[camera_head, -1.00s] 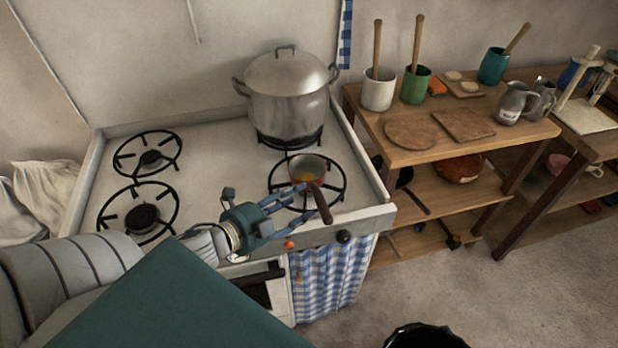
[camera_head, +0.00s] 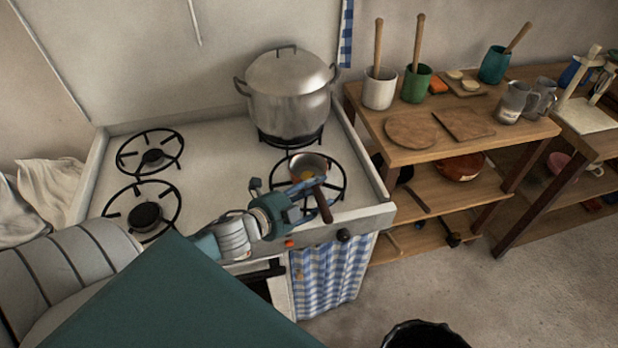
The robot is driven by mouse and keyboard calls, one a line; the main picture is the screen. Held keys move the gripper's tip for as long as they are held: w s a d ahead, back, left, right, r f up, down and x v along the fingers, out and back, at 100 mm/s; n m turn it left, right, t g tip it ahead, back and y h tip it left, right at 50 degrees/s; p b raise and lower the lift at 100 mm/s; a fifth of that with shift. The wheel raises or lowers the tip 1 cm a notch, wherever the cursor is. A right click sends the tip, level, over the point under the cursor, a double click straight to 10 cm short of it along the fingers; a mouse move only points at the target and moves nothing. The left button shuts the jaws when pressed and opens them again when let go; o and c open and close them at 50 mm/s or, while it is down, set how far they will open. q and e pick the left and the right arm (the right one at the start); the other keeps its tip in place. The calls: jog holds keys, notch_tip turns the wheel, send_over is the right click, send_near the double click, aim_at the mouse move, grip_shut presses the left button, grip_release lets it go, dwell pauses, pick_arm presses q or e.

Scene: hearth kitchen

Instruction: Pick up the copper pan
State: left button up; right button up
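The small copper pan (camera_head: 309,162) sits on the front right burner (camera_head: 338,172) of the stove, with something yellow inside. Its dark wooden handle (camera_head: 323,207) points toward the stove's front edge. My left gripper (camera_head: 322,193) reaches in from the left, with its blue fingers at the handle near the pan's body. The fingers look open, one on the pan side and one lower by the handle. Whether they touch the handle is not clear. The fingers cover part of the pan's near side. My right gripper is not in view.
A large lidded pot (camera_head: 288,95) stands on the back right burner, close behind the pan. The left burners (camera_head: 146,215) are empty. A wooden shelf table (camera_head: 400,150) with mugs and boards stands right of the stove. A black round-rimmed thing (camera_head: 425,335) shows at the bottom edge.

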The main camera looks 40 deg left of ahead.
pick_arm(q)
jog(key=c, duration=0.8)
grip_shut()
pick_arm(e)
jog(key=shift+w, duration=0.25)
pick_arm(q)
jog(key=shift+r, duration=0.1)
